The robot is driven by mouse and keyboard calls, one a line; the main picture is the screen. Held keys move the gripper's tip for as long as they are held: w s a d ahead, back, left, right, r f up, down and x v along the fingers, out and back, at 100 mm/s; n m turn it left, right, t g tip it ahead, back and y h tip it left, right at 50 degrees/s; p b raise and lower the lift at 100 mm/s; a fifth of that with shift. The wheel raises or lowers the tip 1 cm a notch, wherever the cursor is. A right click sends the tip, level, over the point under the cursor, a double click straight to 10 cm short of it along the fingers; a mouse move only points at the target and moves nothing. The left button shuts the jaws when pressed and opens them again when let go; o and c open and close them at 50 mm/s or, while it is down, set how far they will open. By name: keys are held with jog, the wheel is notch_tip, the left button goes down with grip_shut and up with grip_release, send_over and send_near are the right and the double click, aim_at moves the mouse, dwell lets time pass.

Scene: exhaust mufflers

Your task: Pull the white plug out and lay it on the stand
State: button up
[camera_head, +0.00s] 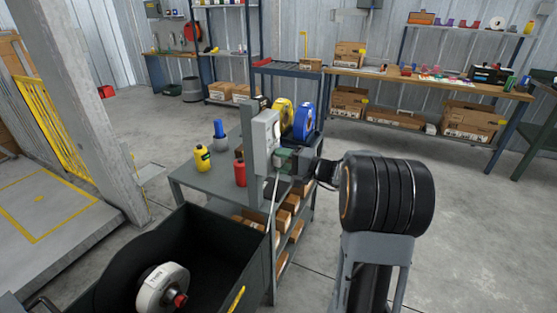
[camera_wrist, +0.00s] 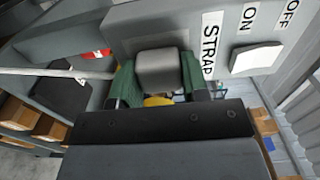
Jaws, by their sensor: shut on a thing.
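My gripper (camera_head: 285,162) is at the side of a grey control box (camera_head: 261,145) on the grey shelved stand (camera_head: 205,180). In the wrist view, the green fingers of my gripper (camera_wrist: 158,78) are shut on both sides of a pale grey-white block, the plug (camera_wrist: 160,67). The plug sits against the face of the box (camera_wrist: 150,25), beside the word STRAP; I cannot tell whether it is still seated. A white cord (camera_wrist: 50,72) runs left at finger level, and a white cord (camera_head: 271,210) hangs down the stand's front.
A yellow bottle (camera_head: 202,158), a red bottle (camera_head: 239,170) and a blue-topped one (camera_head: 220,136) stand on the stand's left. Yellow and blue reels (camera_head: 303,121) are behind the box. A dark bin (camera_head: 215,245) is in front. A white switch (camera_wrist: 256,58) sits beside STRAP.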

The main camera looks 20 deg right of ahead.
aim_at(283, 160)
jog(key=shift+b+v, duration=0.95)
jog(key=shift+v, duration=2.05)
